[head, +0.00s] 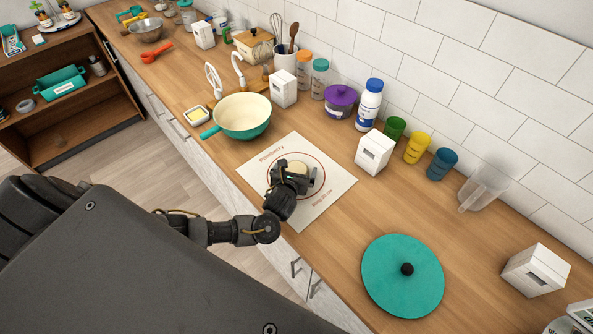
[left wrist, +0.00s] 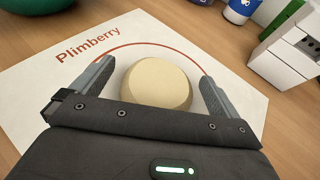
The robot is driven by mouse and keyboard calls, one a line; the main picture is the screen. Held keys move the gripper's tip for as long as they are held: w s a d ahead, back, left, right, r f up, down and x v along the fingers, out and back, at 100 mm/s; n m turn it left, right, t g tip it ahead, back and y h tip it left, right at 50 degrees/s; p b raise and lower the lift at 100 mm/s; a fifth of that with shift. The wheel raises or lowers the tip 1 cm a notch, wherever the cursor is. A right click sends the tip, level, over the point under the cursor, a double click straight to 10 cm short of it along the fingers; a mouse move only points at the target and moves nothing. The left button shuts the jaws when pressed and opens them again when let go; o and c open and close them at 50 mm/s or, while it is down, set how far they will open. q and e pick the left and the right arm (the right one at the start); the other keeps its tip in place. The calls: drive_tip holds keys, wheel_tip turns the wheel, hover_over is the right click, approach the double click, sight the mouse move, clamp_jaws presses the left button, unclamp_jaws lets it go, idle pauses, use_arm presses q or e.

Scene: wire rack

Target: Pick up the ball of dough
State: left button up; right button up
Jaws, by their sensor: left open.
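The ball of dough (left wrist: 157,84) is pale, round and cream-coloured. It sits on the white Plimberry mat (head: 329,208) with a red circle, which lies on the counter. In the head view only part of the dough (head: 300,168) shows, the rest hidden by my left gripper. My left gripper (left wrist: 155,82) is open, with one finger on each side of the dough. In the left wrist view a gap shows between the dough and each finger. In the head view the left gripper (head: 295,172) is over the mat. My right gripper is not in view.
A teal pan (head: 242,117) and a butter dish (head: 197,115) stand left of the mat. A white box (head: 374,152) stands close behind its right corner. A teal lid (head: 402,276) lies to the right. Canisters and cups line the tiled wall. Bare counter lies between mat and lid.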

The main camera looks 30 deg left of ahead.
use_arm(q)
drive_tip(key=shift+w+a+f, duration=0.1)
drive_tip(key=shift+w+f, duration=0.15)
drive_tip(key=shift+w, duration=0.25)
drive_tip(key=c, duration=1.1)
drive_tip(key=shift+r, duration=0.2)
